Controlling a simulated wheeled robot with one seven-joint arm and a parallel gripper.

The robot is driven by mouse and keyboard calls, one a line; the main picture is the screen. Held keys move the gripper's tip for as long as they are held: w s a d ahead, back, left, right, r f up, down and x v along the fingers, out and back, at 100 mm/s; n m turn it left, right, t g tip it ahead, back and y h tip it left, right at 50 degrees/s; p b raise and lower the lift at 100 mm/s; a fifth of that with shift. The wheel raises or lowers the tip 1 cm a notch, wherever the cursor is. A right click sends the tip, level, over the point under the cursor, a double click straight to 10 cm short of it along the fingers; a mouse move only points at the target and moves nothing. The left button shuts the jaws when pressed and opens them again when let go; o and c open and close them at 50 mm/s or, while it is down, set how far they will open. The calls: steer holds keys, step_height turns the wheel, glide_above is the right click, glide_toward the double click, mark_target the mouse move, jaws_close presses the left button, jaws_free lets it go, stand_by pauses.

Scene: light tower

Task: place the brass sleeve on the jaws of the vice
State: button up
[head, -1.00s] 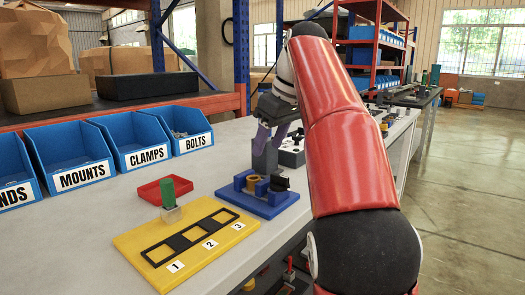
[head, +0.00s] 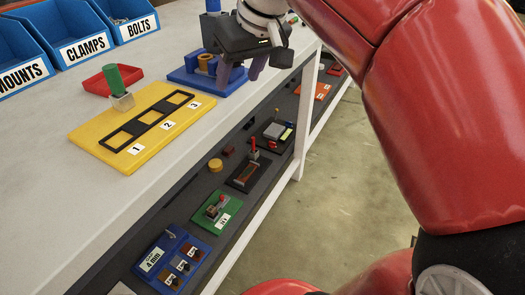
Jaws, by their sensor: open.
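The blue vice (head: 234,88) stands on the bench near its front edge, with upright blue jaws. The brass sleeve (head: 212,66) is a small gold ring at these jaws, partly hidden by my gripper; I cannot tell whether it rests on them or between them. My gripper (head: 240,73) points down at the right front of the vice. Its two purple-grey fingers are apart, with nothing visible between them. It hides the right part of the vice.
Blue bins line the back. A lower shelf (head: 215,170) holds several small items.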

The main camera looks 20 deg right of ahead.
steer(key=s+a+f+m+h, duration=0.1)
steer(key=s+f, duration=0.5)
steer(key=f, duration=0.3)
steer(key=s+f+m+t, duration=0.1)
steer(key=s+f, duration=0.6)
steer(key=f, duration=0.2)
steer(key=shift+s+a+h, duration=0.25)
steer(key=shift+a+h, duration=0.15)
